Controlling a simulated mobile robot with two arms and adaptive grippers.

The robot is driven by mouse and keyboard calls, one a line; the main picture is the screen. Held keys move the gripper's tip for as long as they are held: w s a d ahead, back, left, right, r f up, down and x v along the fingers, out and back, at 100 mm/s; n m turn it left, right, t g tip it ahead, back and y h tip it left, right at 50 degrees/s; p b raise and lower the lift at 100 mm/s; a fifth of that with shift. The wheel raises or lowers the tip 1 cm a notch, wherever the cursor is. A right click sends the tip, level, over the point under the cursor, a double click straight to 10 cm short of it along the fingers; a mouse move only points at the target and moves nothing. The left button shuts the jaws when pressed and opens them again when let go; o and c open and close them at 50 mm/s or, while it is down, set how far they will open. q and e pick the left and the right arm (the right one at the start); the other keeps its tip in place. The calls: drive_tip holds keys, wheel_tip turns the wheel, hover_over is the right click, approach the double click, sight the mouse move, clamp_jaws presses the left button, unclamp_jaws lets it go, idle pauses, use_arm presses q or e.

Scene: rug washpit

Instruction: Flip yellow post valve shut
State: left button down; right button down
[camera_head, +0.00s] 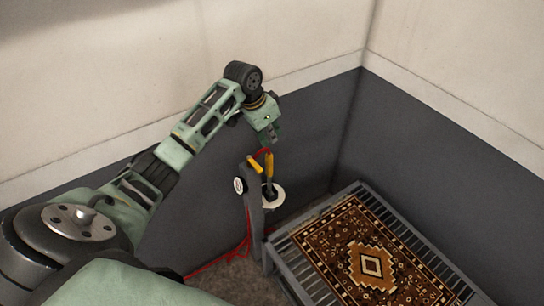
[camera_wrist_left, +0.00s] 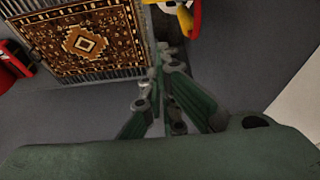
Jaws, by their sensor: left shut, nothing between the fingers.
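A grey post (camera_head: 254,205) stands by the dark wall in the head view, with a round white disc and a red hose near its top. Two yellow handle-like parts show there: an upright one (camera_head: 269,166) and a shorter, slanted one (camera_head: 254,163). I cannot tell which is the valve's lever. My left gripper (camera_head: 270,138) is just above them, pointing down, shut and empty. Its fingers (camera_wrist_left: 160,78) show in the left wrist view, where part of a yellow piece (camera_wrist_left: 185,18) shows at the top edge, apart from them. My right gripper is out of view.
A patterned brown rug (camera_head: 370,262) lies on a grey slatted rack (camera_head: 420,244) right of the post. Walls meet in the corner behind. A red hose (camera_head: 215,260) runs along the floor. A red object (camera_wrist_left: 12,62) shows at the left wrist view's left edge.

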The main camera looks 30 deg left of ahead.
sight(254, 164)
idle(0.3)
use_arm(q)
wheel_tip(254, 164, down, 9)
drive_tip(key=p, duration=0.4)
drive_tip(key=shift+s+a+f, duration=0.15)
drive_tip(key=shift+s+a, duration=0.05)
drive_tip(key=shift+s, duration=0.15)
drive_tip(key=shift+w, duration=0.1)
drive_tip(key=shift+s+m, duration=0.2)
drive_tip(key=shift+m, duration=0.1)
